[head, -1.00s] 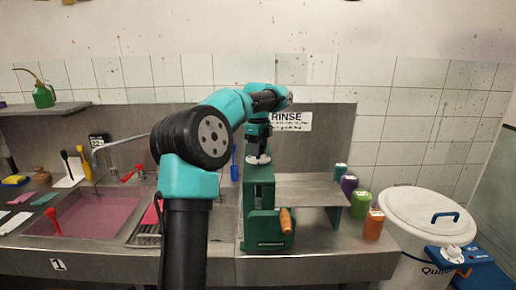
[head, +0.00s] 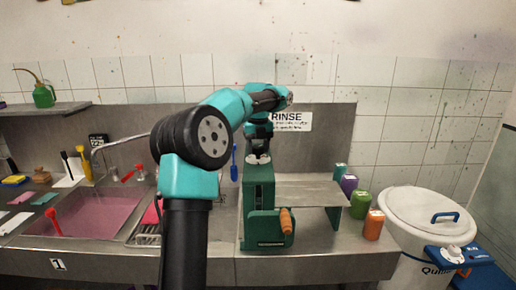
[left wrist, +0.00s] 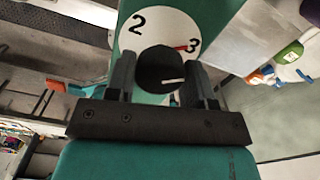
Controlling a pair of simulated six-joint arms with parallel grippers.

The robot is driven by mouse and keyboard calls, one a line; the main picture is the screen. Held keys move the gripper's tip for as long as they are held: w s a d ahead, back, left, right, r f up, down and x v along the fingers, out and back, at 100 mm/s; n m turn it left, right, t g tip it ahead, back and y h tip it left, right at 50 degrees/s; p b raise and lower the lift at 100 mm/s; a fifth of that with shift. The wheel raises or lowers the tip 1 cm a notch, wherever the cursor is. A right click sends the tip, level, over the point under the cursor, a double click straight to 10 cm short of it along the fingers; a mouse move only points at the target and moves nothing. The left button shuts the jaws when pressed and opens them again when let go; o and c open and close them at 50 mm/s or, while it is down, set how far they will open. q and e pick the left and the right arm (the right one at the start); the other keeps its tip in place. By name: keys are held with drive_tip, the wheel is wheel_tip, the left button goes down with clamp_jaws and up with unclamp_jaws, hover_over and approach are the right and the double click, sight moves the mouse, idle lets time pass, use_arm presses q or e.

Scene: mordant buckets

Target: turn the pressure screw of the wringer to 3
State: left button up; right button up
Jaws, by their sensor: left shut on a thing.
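The green wringer (head: 263,229) stands on the metal counter, with an orange crank handle (head: 287,221) on its front. A white dial (left wrist: 143,24) on its top shows the numbers 2 and 3, with a red mark beside the 3. The pressure screw's dark round knob (left wrist: 158,66) sits in front of the dial. A white line on the knob points right, below the red mark. My left gripper (head: 258,156) reaches down onto the wringer top, its fingers shut on the knob from both sides. The fingers hide part of the dial. My right gripper is not in view.
A metal shelf (head: 305,191) adjoins the wringer's right side. Several coloured jars, including an orange one (head: 373,225), stand right of it. A white lidded bucket (head: 410,212) is further right. A sink with pink liquid (head: 97,219) lies left.

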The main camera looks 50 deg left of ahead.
use_arm(q)
drive_tip(key=shift+m, duration=0.5)
drive_tip(key=o, duration=0.9)
drive_tip(key=shift+r, duration=0.15)
